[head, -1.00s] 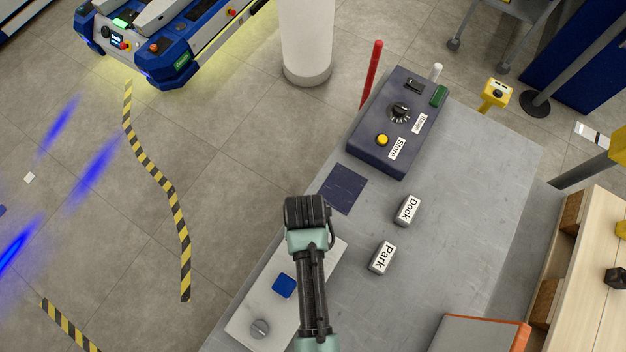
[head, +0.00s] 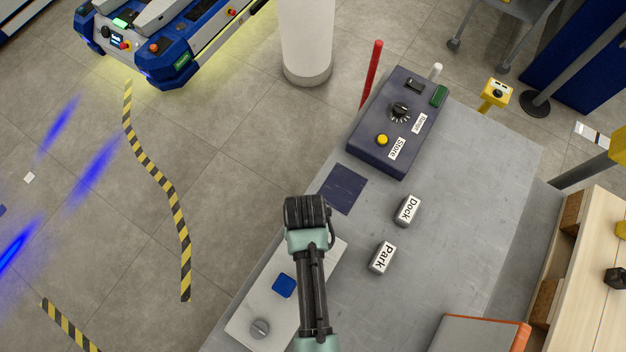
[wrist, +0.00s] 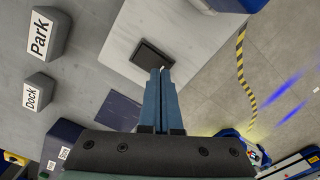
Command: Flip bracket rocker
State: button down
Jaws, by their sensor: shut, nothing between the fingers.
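A black rocker (wrist: 152,56) sits on a pale plate (wrist: 192,38) in the wrist view. It is dark and rectangular, with a lighter lower edge. In the head view my arm covers the rocker, while the plate (head: 252,308) shows beside the arm with a blue square button (head: 284,286) and a grey knob (head: 260,328). My gripper (wrist: 161,72) is shut and empty. Its blue fingertips appear at the rocker's lower right edge in the wrist view. I cannot tell whether they touch it. In the head view the fingers are hidden beneath the wrist.
Blocks labelled Dock (head: 407,211) and Park (head: 382,257) stand on the grey table (head: 450,230). A dark control box (head: 372,143) with a knob and buttons is at the back. A dark square (head: 343,189) lies before it. An orange-edged grey box (head: 475,335) is at the lower right.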

jog(key=shift+f+b, duration=0.6)
jog(key=shift+f, duration=0.35)
dwell(0.7)
jog(key=shift+r, duration=0.15)
notch_tip(320, 180, up, 7)
jog(key=p, duration=0.7)
jog(key=shift+p, duration=0.35)
